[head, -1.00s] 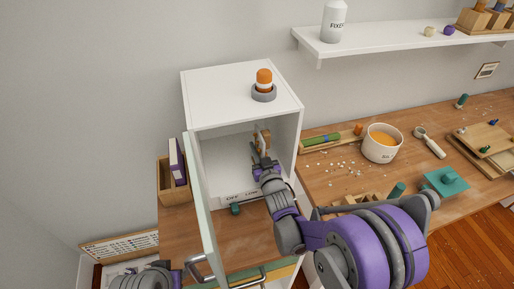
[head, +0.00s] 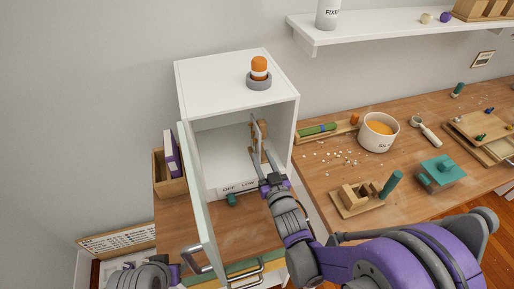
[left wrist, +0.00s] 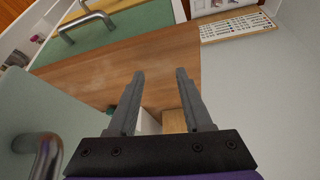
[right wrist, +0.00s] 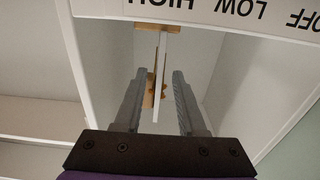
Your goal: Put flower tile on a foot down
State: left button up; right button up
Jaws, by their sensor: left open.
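A thin white tile (head: 255,133) stands on edge inside the open white cabinet (head: 224,88), next to brown wooden parts (head: 264,141) that look like a foot or stand. The right wrist view shows the tile (right wrist: 160,75) nearly edge-on, with wood (right wrist: 157,28) at it; its flower face cannot be made out. My right gripper (head: 260,160) reaches into the cabinet. Its fingers (right wrist: 158,72) are open on either side of the tile, with gaps visible. My left gripper (left wrist: 160,74) is open and empty outside the cabinet, beside the door (head: 198,190).
An orange-and-white bottle in a grey ring (head: 259,75) stands on the cabinet top. The door stands open at the left. To the right, the bench holds a cup of orange resin (head: 378,132), a wooden block fixture (head: 358,198) and a teal piece (head: 440,172).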

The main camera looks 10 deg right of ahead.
pick_arm(q)
jog(key=shift+f, duration=0.15)
pick_arm(e)
jog(key=shift+s+d, duration=0.25)
jog(key=shift+s, duration=0.9)
jog(key=s+d+f+g+h, duration=0.1)
jog(key=s+d+f+g, duration=0.1)
jog(key=s, duration=0.6)
jog(key=s+d+f+m+g+h, duration=0.1)
jog(key=s+d+f+g, duration=0.1)
jog(key=s+d+g, duration=0.2)
jog(key=s+d+f+m+g+h, duration=0.1)
jog(key=s+g, duration=0.5)
jog(key=s, duration=0.6)
jog(key=shift+s+d+f+g, duration=0.15)
jog(key=shift+d+f+g, duration=0.15)
jog(key=shift+d+f, duration=0.65)
jog(key=shift+d+r, duration=0.25)
jog(key=shift+r, duration=0.05)
